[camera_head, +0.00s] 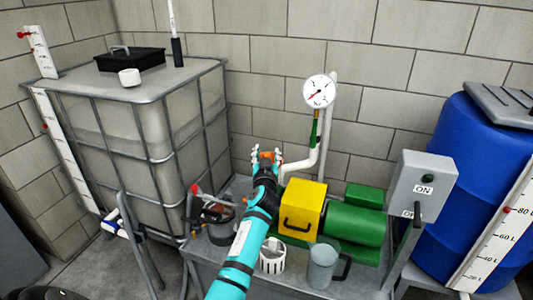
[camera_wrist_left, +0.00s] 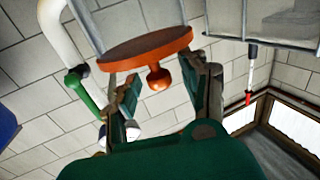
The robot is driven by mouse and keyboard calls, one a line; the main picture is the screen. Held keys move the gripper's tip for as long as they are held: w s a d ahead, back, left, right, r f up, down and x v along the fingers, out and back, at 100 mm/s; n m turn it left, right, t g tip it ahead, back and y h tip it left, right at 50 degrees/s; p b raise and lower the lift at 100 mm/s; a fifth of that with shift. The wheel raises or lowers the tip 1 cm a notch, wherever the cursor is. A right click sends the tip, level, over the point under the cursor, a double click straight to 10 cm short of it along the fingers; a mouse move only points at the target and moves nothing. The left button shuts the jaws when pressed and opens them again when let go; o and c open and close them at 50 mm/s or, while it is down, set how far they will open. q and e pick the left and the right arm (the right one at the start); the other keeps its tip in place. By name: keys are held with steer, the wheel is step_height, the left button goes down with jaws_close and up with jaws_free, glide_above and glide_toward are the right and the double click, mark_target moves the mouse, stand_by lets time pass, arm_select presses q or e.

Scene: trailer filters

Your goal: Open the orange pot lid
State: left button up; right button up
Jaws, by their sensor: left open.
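The orange pot lid (camera_wrist_left: 140,46) shows in the left wrist view as a round disc with a round orange knob (camera_wrist_left: 157,78). It sits on a pale, see-through pot body (camera_wrist_left: 130,18), which looks upside down in this view. My left gripper (camera_wrist_left: 165,76) is open, with one finger on each side of the knob in the picture. I see no finger touching the knob. In the head view, my left gripper (camera_head: 267,156) and arm cover most of the pot; small orange bits show around the fingers. My right gripper is not in view.
A yellow box (camera_head: 302,203) and green pump (camera_head: 355,224) stand right of my left arm. A white slotted cup (camera_head: 272,262) and a grey jug (camera_head: 322,268) stand in front. A gauge (camera_head: 319,91) and white pipe rise behind. A caged tank (camera_head: 110,120) is at left.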

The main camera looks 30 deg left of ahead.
arm_select(q)
jaws_close()
steer(key=shift+w+a+f, duration=0.1)
steer(key=shift+w+f, duration=0.1)
steer(key=shift+f, duration=0.15)
stand_by(0.3)
